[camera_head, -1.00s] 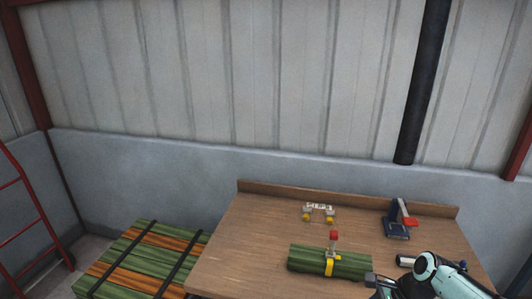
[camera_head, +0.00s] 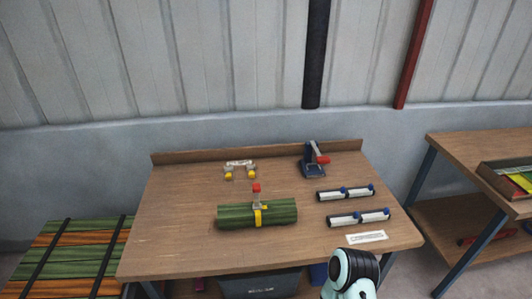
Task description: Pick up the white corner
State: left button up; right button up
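No plain white corner piece can be made out for certain. A small white piece with yellow ends (camera_head: 240,168) stands at the back of the wooden table (camera_head: 180,235), left of its middle; it may be the white corner. Two white bars with black and blue parts, an upper one (camera_head: 345,194) and a lower one (camera_head: 358,217), lie on the right side of the table. A flat white label (camera_head: 366,237) lies near the front right edge. Neither gripper shows; only a teal and black part of my arm shows at the bottom, right of centre.
A green bundle (camera_head: 285,212) with a yellow, red-topped clamp (camera_head: 257,205) lies mid-table. A strapped green and orange stack (camera_head: 75,255) is left; another table (camera_head: 470,150) with a tray (camera_head: 505,180) is right.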

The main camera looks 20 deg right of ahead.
aim_at(354, 219)
jog(key=z, duration=1.55)
